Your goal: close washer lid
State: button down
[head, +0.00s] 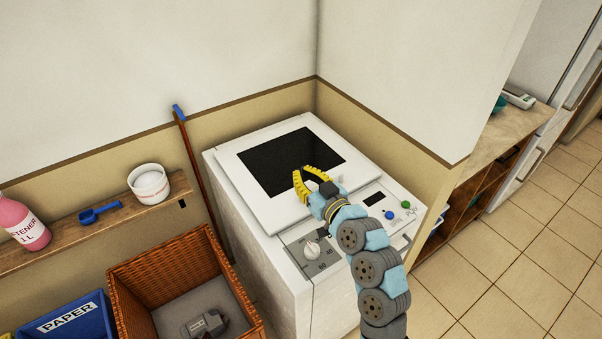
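The white washer (250,235) stands in the corner against the walls. Its lid (270,209), a white frame around a dark window (290,160), lies flat or nearly flat over the top; I cannot tell whether its front edge is fully down. My gripper (302,170) has yellow fingers and is over the front part of the lid, with its tips over the window's near edge. The fingers bow apart and their tips are close together. I cannot tell whether they touch each other or the lid. Nothing is seen held.
The control panel (345,240) with its white knob (311,250) is in front of the lid, partly behind my arm. A wicker basket (130,300) and a narrow shelf (100,222) with a white tub (149,184) are at left. Open tiled floor (520,265) lies to the right.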

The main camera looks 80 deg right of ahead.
jog(key=s+a+f, duration=0.3)
jog(key=s+a, duration=0.2)
jog(key=a, duration=0.1)
jog(key=shift+a+f, duration=0.15)
jog(key=shift+a, duration=0.25)
